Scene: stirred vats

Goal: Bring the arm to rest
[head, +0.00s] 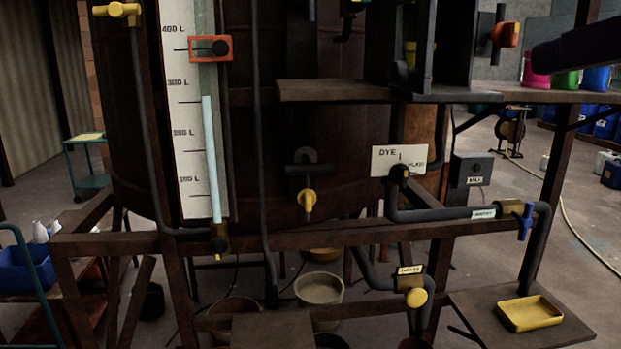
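A dark rounded link (585,45), which looks like part of my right arm, comes in at the upper right edge in front of the shelf with the coloured tubs. No gripper fingers show on it. My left arm and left gripper are not in the picture. The large dark vat (330,140) stands ahead, with a level gauge (190,130) marked in litres on its left side. The pale column in the gauge reaches a little above the middle of the scale.
A shelf (330,90) juts out at the upper middle. A wooden rail (330,236) crosses the front. Pipes carry a blue-handled valve (525,222) and a yellow-knobbed valve (416,297). A yellow tray (530,314) lies at lower right; a pale bucket (319,288) stands below the vat.

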